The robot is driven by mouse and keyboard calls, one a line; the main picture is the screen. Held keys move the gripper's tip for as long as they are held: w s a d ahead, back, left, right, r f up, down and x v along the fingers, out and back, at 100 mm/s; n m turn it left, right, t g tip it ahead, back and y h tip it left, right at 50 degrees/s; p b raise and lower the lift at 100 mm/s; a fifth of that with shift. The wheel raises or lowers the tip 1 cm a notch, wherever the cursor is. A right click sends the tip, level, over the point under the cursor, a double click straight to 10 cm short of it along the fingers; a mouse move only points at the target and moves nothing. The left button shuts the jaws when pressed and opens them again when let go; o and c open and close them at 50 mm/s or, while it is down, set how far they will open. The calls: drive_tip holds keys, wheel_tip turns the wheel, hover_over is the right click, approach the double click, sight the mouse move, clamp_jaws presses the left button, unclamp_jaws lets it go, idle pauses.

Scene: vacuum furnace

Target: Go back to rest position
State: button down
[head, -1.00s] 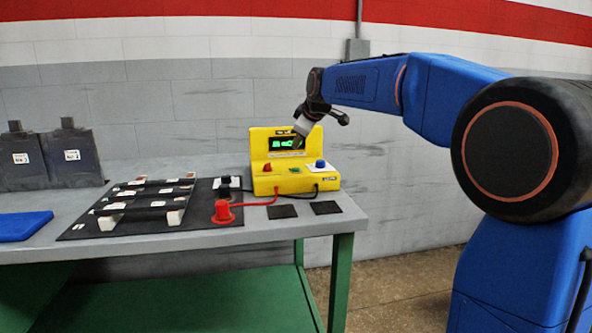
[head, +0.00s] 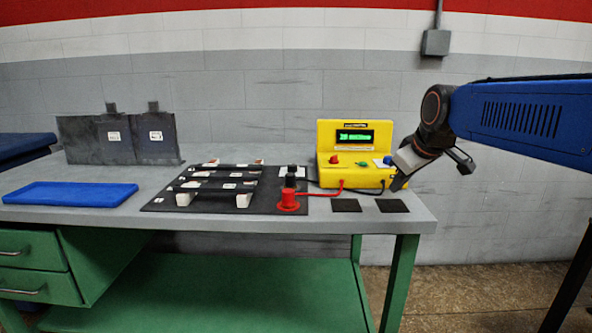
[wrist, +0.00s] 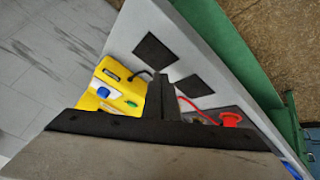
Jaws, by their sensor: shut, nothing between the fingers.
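My gripper (head: 398,182) is at the right end of the bench in the head view, pointing down beside the right side of the yellow meter box (head: 335,172). Its fingers are together with nothing between them. In the wrist view, the closed fingers (wrist: 159,97) stand in front of the bench top, with the yellow box (wrist: 112,85) just to their left. Whether the fingertips touch anything cannot be told.
A red probe (head: 289,202) and a black probe (head: 290,180) stand on a dark mat (head: 160,205) with several dark bars on white supports. Two black pads (head: 346,205) lie near the front edge. A blue tray (head: 70,194) and dark plates (head: 128,138) are left.

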drive_tip(key=s+d+f+m+g, duration=0.1)
drive_tip(key=s+f+m, duration=0.1)
drive_tip(key=s+f, duration=0.4)
drive_tip(key=s+d+f+m, duration=0.1)
drive_tip(key=s+f+m, duration=0.1)
drive_tip(key=s+f, duration=0.5)
drive_tip(key=s+d+f+m+g+h, duration=0.1)
drive_tip(key=s+f, duration=0.5)
drive_tip(key=s, duration=1)
drive_tip(key=shift+f+m+g, duration=0.3)
drive_tip(key=shift+f+m, duration=0.05)
drive_tip(key=shift+m, duration=0.45)
idle(0.4)
